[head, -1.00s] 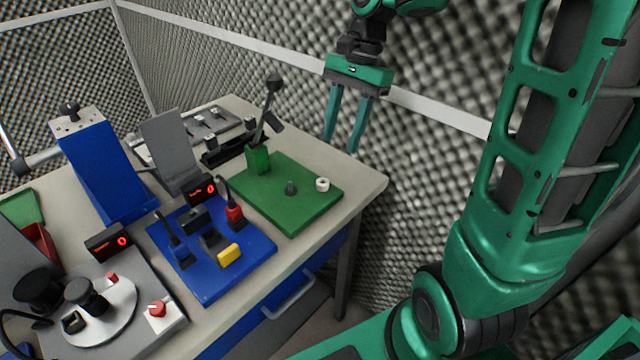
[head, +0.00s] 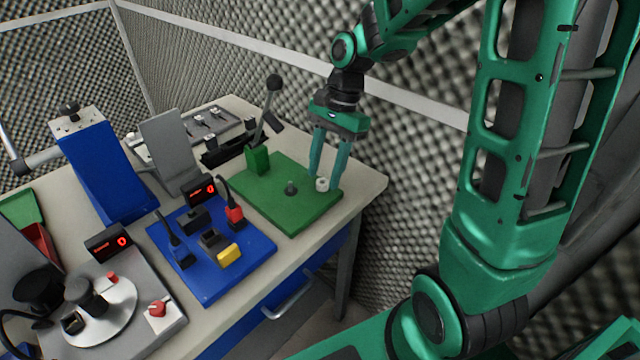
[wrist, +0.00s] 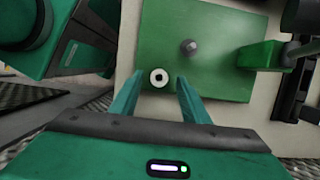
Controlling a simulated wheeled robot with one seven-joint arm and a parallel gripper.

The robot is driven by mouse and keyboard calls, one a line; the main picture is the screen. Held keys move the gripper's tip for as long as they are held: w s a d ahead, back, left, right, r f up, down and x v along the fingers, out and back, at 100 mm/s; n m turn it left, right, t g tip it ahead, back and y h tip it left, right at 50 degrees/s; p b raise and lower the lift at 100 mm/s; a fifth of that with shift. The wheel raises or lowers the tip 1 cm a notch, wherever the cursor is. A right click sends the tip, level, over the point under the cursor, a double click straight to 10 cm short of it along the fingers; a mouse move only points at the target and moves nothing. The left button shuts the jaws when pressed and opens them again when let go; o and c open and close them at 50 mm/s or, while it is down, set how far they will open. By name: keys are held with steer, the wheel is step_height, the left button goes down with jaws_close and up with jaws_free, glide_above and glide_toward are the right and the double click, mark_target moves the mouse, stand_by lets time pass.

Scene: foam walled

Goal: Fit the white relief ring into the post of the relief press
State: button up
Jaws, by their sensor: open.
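The white relief ring (head: 322,184) lies on the right part of the green base plate (head: 270,207) of the relief press. In the wrist view the ring (wrist: 159,78) shows a dark square-looking hole and sits just beyond the fingertips, roughly between them. The grey post (head: 291,187) stands on the plate to the left of the ring; the wrist view shows it (wrist: 189,46) from above. My gripper (head: 324,184) is open and empty, pointing down, with one finger on each side of the ring in the head view. I cannot tell whether a finger touches it.
The press's green block (head: 257,159) and black-knobbed lever (head: 268,105) stand at the plate's back left. A blue board (head: 212,250) with plugs and a yellow piece is in front left. The table's right edge is close to the plate.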

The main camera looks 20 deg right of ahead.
steer(key=shift+a+f, duration=0.15)
steer(key=shift+f, duration=0.55)
steer(key=shift+c, duration=0.7)
jaws_close()
step_height(320, 180, up, 9)
steer(key=w+a, duration=0.1)
steer(key=a, duration=0.6)
steer(key=shift+w+r, duration=0.4)
steer(key=shift+r, duration=0.05)
